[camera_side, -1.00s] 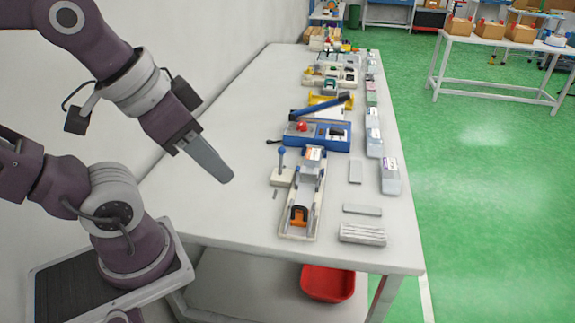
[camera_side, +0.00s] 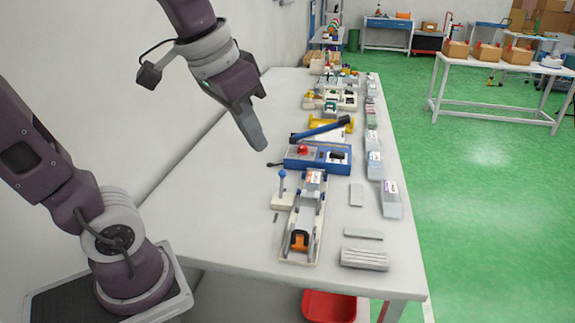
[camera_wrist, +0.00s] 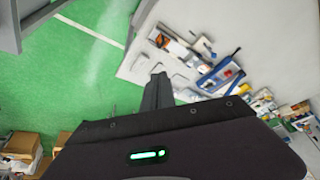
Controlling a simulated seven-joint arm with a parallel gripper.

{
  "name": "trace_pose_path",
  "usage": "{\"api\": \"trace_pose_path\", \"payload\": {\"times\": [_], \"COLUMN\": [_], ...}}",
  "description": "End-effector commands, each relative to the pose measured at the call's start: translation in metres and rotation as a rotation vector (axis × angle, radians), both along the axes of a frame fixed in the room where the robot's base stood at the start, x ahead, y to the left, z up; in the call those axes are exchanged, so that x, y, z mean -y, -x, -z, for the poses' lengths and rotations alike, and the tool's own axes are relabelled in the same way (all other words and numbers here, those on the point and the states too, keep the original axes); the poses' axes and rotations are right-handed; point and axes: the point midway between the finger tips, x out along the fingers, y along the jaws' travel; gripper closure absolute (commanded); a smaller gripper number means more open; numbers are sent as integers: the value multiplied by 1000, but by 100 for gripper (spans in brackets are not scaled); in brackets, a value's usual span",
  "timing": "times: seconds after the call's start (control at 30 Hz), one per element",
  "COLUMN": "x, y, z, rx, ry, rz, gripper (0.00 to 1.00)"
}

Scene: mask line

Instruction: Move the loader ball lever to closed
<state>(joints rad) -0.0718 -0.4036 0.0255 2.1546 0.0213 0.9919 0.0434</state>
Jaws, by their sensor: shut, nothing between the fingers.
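The loader ball lever (camera_side: 282,180) is a thin upright stick with a blue ball on top, on a small cream base. It stands at the left side of the loader (camera_side: 303,232), a long cream fixture with a grey rail and an orange part at its near end. My gripper (camera_side: 264,148) is shut and empty, pointing down in the air above and to the left of the lever, apart from it. In the wrist view my gripper (camera_wrist: 158,80) points at the table, with the loader (camera_wrist: 174,44) small beyond it; the lever is too small there to read clearly.
A blue box (camera_side: 318,160) with a red button and a long blue handle (camera_side: 320,129) stand just behind the loader. Pale bins (camera_side: 391,200) line the table's right edge. Grey blocks (camera_side: 365,258) lie at the near right. The left part of the table (camera_side: 215,200) is clear.

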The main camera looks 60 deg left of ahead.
Motion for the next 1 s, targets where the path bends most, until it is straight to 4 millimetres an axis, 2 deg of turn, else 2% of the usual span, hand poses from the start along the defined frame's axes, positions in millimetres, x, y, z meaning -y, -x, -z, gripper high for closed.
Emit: {"api": "trace_pose_path", "payload": {"times": [0.03,0.13,0.2,0.3,0.43,0.5,0.6,0.7,1.0], "x": [-13,-41,-65,-103,-152,-173,-195,-207,-211], "y": [-30,-86,-123,-173,-221,-238,-252,-258,-260], "z": [-5,-7,0,22,65,89,117,133,139], "rx": [-35,-96,-140,-205,-286,-323,-360,-381,-388], "ry": [-7,-25,-39,-59,-85,-96,-107,-114,-116], "rz": [-22,-55,-80,-112,-146,-157,-169,-174,-175], "gripper": [100,100,100,100,100,100,100,100,100]}}
